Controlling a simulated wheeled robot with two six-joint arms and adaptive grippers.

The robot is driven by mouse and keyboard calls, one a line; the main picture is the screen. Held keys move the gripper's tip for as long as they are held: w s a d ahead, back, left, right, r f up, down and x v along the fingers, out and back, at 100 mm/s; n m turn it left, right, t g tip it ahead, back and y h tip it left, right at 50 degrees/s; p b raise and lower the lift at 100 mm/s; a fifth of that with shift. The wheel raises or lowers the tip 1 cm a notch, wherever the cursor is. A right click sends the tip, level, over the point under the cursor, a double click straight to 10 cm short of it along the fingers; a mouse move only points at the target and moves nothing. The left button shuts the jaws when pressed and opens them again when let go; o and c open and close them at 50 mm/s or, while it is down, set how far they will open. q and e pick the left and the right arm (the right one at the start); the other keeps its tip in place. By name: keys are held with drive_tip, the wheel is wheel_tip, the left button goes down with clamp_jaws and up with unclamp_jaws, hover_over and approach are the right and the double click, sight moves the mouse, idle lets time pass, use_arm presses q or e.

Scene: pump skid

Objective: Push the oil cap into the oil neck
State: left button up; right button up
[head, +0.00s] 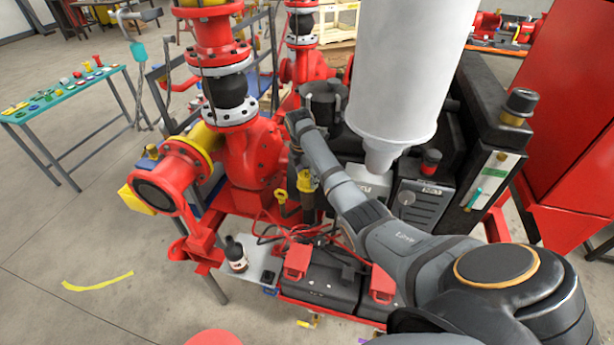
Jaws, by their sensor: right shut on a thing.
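My right arm reaches in from the lower right, and its wrist ends beside the engine block. My right gripper (302,174) hangs down there, dark and partly hidden by my forearm. It is shut on what looks like the yellow oil cap (306,181). The oil neck cannot be made out clearly; it is hidden behind the forearm and gripper, so I cannot tell whether the cap is seated or apart from it. My left gripper is not in view.
The red pump (250,150) is to the left, with a yellow handle (281,197) near the gripper. A black battery (322,285) and small dark bottle (236,254) are in front.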

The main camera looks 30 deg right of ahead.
drive_tip(key=o, duration=1.4)
drive_tip(key=shift+c, duration=0.2)
drive_tip(key=r, duration=0.5)
drive_tip(key=a+r, duration=0.1)
drive_tip(key=r, duration=0.1)
drive_tip(key=shift+s+r, duration=0.1)
drive_tip(key=shift+r, duration=0.15)
drive_tip(key=shift+f, duration=0.1)
